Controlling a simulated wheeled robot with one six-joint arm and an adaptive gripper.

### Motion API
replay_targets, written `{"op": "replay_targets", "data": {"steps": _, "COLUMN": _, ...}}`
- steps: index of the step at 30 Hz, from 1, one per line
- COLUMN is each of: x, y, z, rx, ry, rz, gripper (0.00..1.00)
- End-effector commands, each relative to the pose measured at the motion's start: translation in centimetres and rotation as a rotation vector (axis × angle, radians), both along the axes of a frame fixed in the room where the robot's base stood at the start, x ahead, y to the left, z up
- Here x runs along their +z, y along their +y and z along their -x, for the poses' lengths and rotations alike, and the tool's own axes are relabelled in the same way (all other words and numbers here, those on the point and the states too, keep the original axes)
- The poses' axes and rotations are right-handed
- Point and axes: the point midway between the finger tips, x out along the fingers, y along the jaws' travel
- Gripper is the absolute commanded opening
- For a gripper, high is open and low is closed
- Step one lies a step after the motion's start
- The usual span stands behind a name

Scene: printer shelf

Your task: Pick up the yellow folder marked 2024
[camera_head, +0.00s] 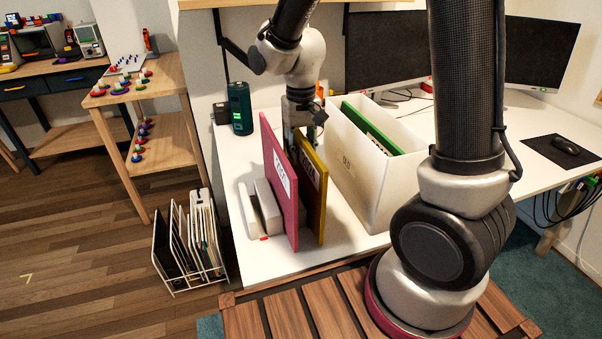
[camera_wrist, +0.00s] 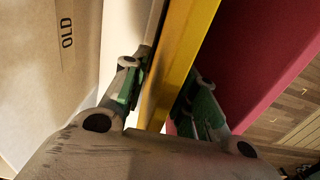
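The yellow folder (camera_head: 316,205) stands upright on the white desk, with a white label near its top that seems to read 2024. My gripper (camera_head: 298,124) is above it, pointing down at its top edge. In the wrist view, the yellow folder (camera_wrist: 181,65) runs between my two fingers. One finger is on the side of the white box and the other on the side of the pink folder. The fingers look apart, with a gap beside the folder, so my gripper (camera_wrist: 162,100) is open around it. The fingertips are partly hidden in the head view.
A pink folder (camera_head: 276,200) stands close on the left, with white blocks (camera_head: 262,208) beyond it. A white box (camera_head: 370,185) marked OLD, holding a green folder, stands on the right. A dark green cylinder (camera_head: 240,108) is behind. Bare desk lies in front.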

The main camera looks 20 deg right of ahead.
Motion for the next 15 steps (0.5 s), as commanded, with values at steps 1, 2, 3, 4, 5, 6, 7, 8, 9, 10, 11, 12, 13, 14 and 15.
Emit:
{"op": "replay_targets", "data": {"steps": 1, "x": 0.01, "y": 0.0, "z": 0.0, "rx": 0.0, "ry": 0.0, "rz": 0.0, "gripper": 0.14}}
{"op": "replay_targets", "data": {"steps": 2, "x": 0.01, "y": 0.0, "z": 0.0, "rx": 0.0, "ry": 0.0, "rz": 0.0, "gripper": 0.08}}
{"op": "replay_targets", "data": {"steps": 3, "x": 0.02, "y": 0.0, "z": 0.0, "rx": 0.0, "ry": 0.0, "rz": 0.0, "gripper": 0.01}}
{"op": "replay_targets", "data": {"steps": 4, "x": 0.02, "y": 0.0, "z": 0.0, "rx": 0.0, "ry": 0.0, "rz": 0.0, "gripper": 0.0}}
{"op": "replay_targets", "data": {"steps": 5, "x": 0.02, "y": 0.0, "z": 0.0, "rx": 0.0, "ry": 0.0, "rz": 0.0, "gripper": 0.0}}
{"op": "replay_targets", "data": {"steps": 6, "x": 0.02, "y": 0.0, "z": 0.0, "rx": 0.0, "ry": 0.0, "rz": 0.0, "gripper": 0.0}}
{"op": "replay_targets", "data": {"steps": 7, "x": 0.02, "y": 0.0, "z": 0.0, "rx": 0.0, "ry": 0.0, "rz": 0.0, "gripper": 0.0}}
{"op": "replay_targets", "data": {"steps": 8, "x": 0.03, "y": 0.0, "z": 0.0, "rx": 0.0, "ry": 0.0, "rz": 0.0, "gripper": 0.0}}
{"op": "replay_targets", "data": {"steps": 9, "x": 0.03, "y": 0.0, "z": 0.0, "rx": 0.0, "ry": 0.0, "rz": 0.0, "gripper": 0.0}}
{"op": "replay_targets", "data": {"steps": 10, "x": 0.04, "y": 0.0, "z": -0.02, "rx": 0.0, "ry": 0.0, "rz": 0.0, "gripper": 0.0}}
{"op": "replay_targets", "data": {"steps": 11, "x": 0.05, "y": 0.0, "z": -0.02, "rx": 0.0, "ry": 0.0, "rz": 0.0, "gripper": 0.0}}
{"op": "replay_targets", "data": {"steps": 12, "x": 0.05, "y": 0.0, "z": -0.02, "rx": 0.0, "ry": 0.0, "rz": 0.0, "gripper": 0.0}}
{"op": "replay_targets", "data": {"steps": 13, "x": 0.05, "y": 0.0, "z": -0.02, "rx": 0.0, "ry": 0.0, "rz": 0.0, "gripper": 0.0}}
{"op": "replay_targets", "data": {"steps": 14, "x": 0.05, "y": 0.0, "z": -0.02, "rx": 0.0, "ry": 0.0, "rz": 0.0, "gripper": 0.0}}
{"op": "replay_targets", "data": {"steps": 15, "x": 0.06, "y": 0.0, "z": -0.02, "rx": 0.0, "ry": -0.001, "rz": 0.0, "gripper": 0.0}}
